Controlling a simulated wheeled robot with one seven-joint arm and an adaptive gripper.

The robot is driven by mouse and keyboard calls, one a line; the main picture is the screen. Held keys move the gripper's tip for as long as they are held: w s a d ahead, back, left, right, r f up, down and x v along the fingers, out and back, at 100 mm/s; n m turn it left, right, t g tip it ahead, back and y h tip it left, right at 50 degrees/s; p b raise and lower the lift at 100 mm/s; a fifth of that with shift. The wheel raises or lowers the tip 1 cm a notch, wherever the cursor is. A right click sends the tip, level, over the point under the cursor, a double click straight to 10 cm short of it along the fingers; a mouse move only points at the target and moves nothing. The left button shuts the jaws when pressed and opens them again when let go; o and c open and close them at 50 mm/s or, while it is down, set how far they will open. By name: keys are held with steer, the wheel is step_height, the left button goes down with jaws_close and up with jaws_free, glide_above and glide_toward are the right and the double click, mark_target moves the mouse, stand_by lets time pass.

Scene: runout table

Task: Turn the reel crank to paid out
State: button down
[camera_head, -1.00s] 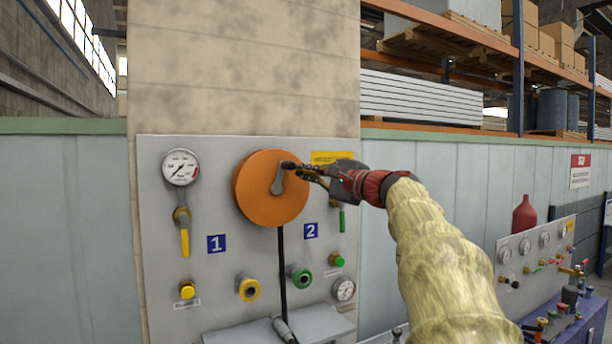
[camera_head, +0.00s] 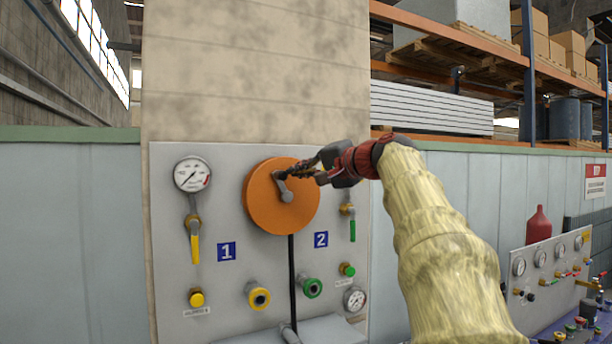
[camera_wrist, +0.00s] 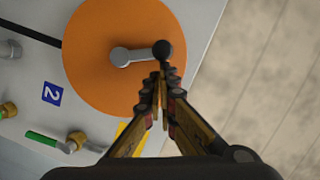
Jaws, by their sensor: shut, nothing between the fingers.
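The orange reel (camera_head: 262,207) is mounted on the upper part of a grey panel. Its grey crank (camera_head: 286,190) points up and slightly left from the hub, with a dark knob at its end. In the wrist view the crank arm (camera_wrist: 132,55) lies across the orange disc (camera_wrist: 95,75) and ends in the round black knob (camera_wrist: 162,50). My gripper (camera_head: 288,173) reaches in from the right, its fingertips beside the knob. In the wrist view my gripper (camera_wrist: 161,76) is shut and empty, tips right at the knob's edge; whether they touch it is unclear.
The panel (camera_head: 170,260) also carries a pressure gauge (camera_head: 192,174), a yellow-handled valve (camera_head: 194,240), a green-handled valve (camera_head: 351,222) and coloured couplings. A black strap (camera_head: 292,270) hangs below the reel. A second panel (camera_head: 530,290) stands at the right.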

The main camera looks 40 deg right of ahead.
mark_target(281, 175)
steer(key=a+n, duration=0.1)
steer(key=n, duration=0.1)
steer(key=a+n+g+h+b, duration=0.1)
steer(key=a+n, duration=0.1)
steer(key=w+a+f+n, duration=0.1)
steer(key=n, duration=0.1)
steer(key=shift+a+g+h+b, duration=0.25)
steer(key=shift+g+h+b, duration=0.05)
steer(key=shift+h, duration=0.1)
steer(key=f+n+h+b, duration=0.2)
steer(key=f+n+b, duration=0.1)
steer(key=n+b, duration=0.1)
steer(key=f+n+h+b, duration=0.2)
steer(key=f+n+b, duration=0.2)
steer(key=n, duration=0.3)
steer(key=f+n+h+b, duration=0.2)
steer(key=f+n+b, duration=0.2)
steer(key=n, duration=0.1)
steer(key=shift+w+a+f+n+h, duration=0.15)
steer(key=shift+a+f+n+h, duration=0.15)
steer(key=shift+a+h, duration=0.1)
steer(key=shift+d, duration=0.1)
stand_by(0.4)
